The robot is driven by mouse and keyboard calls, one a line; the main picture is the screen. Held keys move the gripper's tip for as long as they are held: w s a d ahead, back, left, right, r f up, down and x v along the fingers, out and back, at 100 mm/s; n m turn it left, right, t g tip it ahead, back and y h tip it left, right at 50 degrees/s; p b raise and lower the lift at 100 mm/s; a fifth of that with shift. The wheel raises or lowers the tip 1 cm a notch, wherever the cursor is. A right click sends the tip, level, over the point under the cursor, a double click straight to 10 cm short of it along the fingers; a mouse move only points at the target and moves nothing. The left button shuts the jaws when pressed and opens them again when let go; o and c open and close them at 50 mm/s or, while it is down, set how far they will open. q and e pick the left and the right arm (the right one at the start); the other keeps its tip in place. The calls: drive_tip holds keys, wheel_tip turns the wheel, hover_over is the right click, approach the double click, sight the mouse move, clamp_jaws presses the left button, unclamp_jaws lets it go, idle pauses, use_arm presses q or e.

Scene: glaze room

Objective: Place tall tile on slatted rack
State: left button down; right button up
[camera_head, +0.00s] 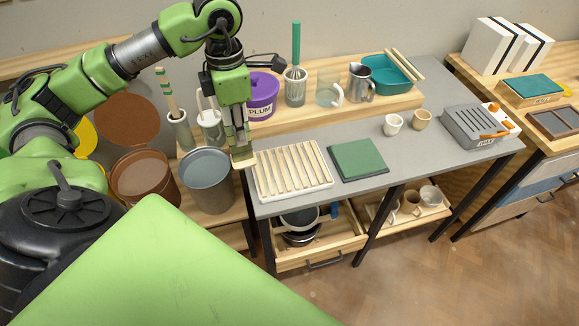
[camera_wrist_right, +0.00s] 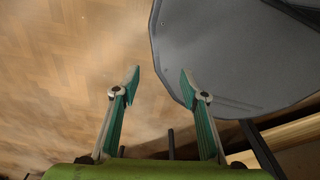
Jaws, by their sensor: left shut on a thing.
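The slatted rack (camera_head: 291,171), a white tray-like frame with pale wooden slats, lies at the left end of the grey table. My left gripper (camera_head: 239,143) points down just beyond the rack's left back corner. It is shut on a small pale tan piece, which I take to be the tall tile (camera_head: 244,160); the fingers hide part of it. Whether the tile touches the table edge or the rack, I cannot tell. My right gripper (camera_wrist_right: 160,84) is open and empty in the right wrist view, above the wooden floor.
A green board (camera_head: 358,159) lies right of the rack. A grey bucket (camera_head: 208,180) stands left of the table. A purple tub (camera_head: 262,94) and a jug (camera_head: 361,83) stand on the raised shelf behind. A grey round surface (camera_wrist_right: 235,50) lies near my right gripper.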

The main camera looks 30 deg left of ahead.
use_arm(q)
drive_tip(key=w+d+f+n+p, duration=0.1)
drive_tip(key=w+d+n+p, duration=0.25)
drive_tip(key=w, duration=0.45)
drive_tip(key=w+f, duration=0.1)
drive_tip(key=f, duration=0.2)
drive_tip(key=w+d+f+p, duration=0.1)
drive_tip(key=f, duration=0.2)
drive_tip(key=w+f+p, duration=0.1)
drive_tip(key=w+f, duration=0.1)
drive_tip(key=f, duration=0.2)
drive_tip(key=shift+d, duration=0.35)
drive_tip(key=c, duration=2.1)
unclamp_jaws()
drive_tip(key=shift+p, duration=0.3)
use_arm(e)
drive_tip(key=r, duration=0.4)
drive_tip(key=d+r, duration=0.1)
drive_tip(key=shift+w+r, duration=0.3)
drive_tip(key=shift+r, duration=0.1)
use_arm(q)
drive_tip(key=shift+r, duration=0.1)
